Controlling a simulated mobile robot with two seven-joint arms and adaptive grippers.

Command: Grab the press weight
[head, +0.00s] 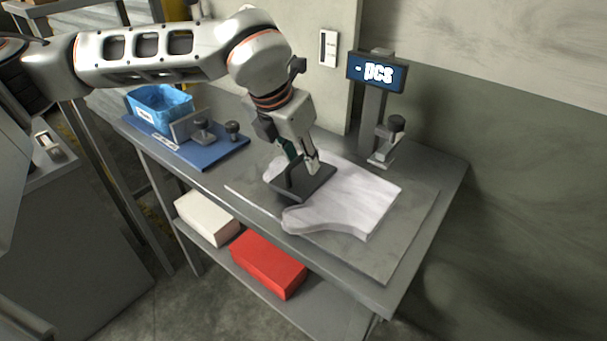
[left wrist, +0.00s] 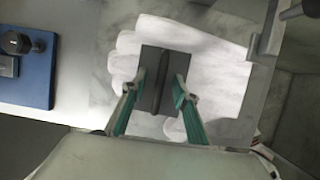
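The press weight (head: 318,183) is a dark grey plate with an upright ridge handle. It lies on a white glove (head: 362,195) on the table. In the left wrist view the plate (left wrist: 152,60) sits in the middle, with its handle running between my fingers. My left gripper (head: 301,164) is right over the weight. Its green-padded fingers (left wrist: 161,84) stand on both sides of the handle, with a visible gap to it on each side. The lower part of the plate is partly hidden by the fingers in the left wrist view. My right gripper does not show.
A blue board (head: 190,145) with dark knobbed weights and a blue bin (head: 160,107) is at the table's left. A display post (head: 373,110) stands at the back. White (head: 207,217) and red (head: 268,264) boxes lie on the shelf below. The table's right end is clear.

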